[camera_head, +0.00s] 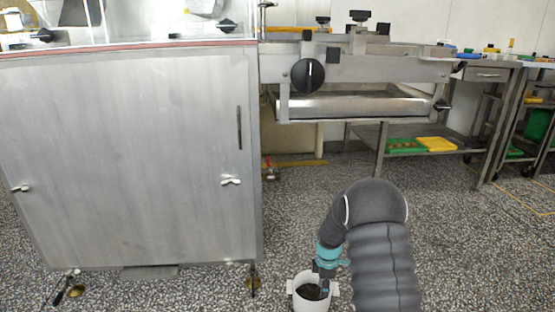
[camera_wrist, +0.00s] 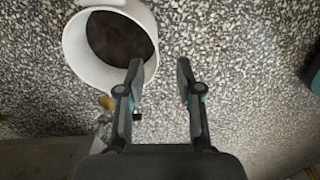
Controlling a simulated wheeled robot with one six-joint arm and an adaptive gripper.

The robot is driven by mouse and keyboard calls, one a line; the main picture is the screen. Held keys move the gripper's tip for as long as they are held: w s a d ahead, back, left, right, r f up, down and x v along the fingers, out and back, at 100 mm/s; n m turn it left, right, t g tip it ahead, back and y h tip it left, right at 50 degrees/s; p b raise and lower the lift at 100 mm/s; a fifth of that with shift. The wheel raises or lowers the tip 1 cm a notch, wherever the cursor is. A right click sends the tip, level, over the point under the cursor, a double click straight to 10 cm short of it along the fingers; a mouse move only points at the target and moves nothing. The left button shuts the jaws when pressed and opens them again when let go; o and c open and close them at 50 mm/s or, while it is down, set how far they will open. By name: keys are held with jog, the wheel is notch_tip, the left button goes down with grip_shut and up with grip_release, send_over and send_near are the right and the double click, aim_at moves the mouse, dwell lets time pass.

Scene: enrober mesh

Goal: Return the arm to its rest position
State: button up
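My gripper (camera_wrist: 160,75) is open in the wrist view, with its two dark fingers apart and only speckled floor between them. A white bucket (camera_wrist: 73,42) with dark contents is at the upper left of that view, close beside the left finger. In the head view my gripper (camera_head: 325,284) points down at the lower middle, by the white bucket (camera_head: 298,299), partly in front of it. I cannot tell whether they touch. My dark padded arm bends over and comes down from the right.
A large steel cabinet (camera_head: 130,160) fills the left. A steel machine section with a black knob (camera_head: 308,75) juts out at the centre. A steel table (camera_head: 490,75) with green and yellow trays on its lower shelf stands at the right. The speckled floor (camera_head: 480,240) at the right is clear.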

jog(key=s+r+m+g, duration=0.2)
jog(key=s+r+m, duration=0.3)
jog(key=s+m, duration=0.35)
jog(key=s+r+m+t+p, duration=0.2)
jog(key=s+r, duration=0.7)
jog(key=r, duration=0.5)
jog(key=s+r+m+t+p, duration=0.3)
jog(key=s+r, duration=0.6)
jog(key=r, duration=0.4)
jog(key=s+a+r+m+t+p, duration=0.1)
jog(key=s+r+m+p, duration=0.3)
jog(key=s+r, duration=0.5)
notch_tip(320, 180, up, 6)
jog(key=shift+f+t+p, duration=0.2)
jog(key=shift+t+p, duration=0.6)
jog(key=shift+p, duration=0.05)
